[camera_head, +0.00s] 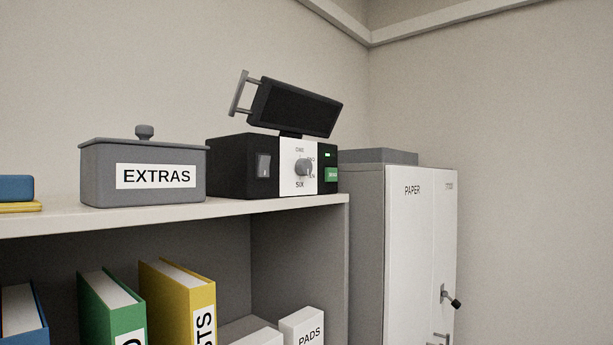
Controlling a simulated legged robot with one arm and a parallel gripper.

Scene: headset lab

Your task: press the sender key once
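A black device (229,167) stands on top of the shelf unit. Its front has a grey rocker switch (263,166), a white panel with a round grey knob (303,167), a small lit green lamp (327,155) and a green key (331,175). The green key's label is too small to read, so I cannot tell whether it is the sender key. The knob's dial shows ONE at the top and SIX at the bottom. A black tilted panel (295,107) with a grey side handle (239,93) rises above the device. My gripper is not in view.
A grey lidded box marked EXTRAS (142,190) stands left of the device on the shelf top (60,222). Binders (180,305) and a PADS box (302,328) sit below. A white PAPER cabinet (410,240) with a handle (449,296) stands to the right.

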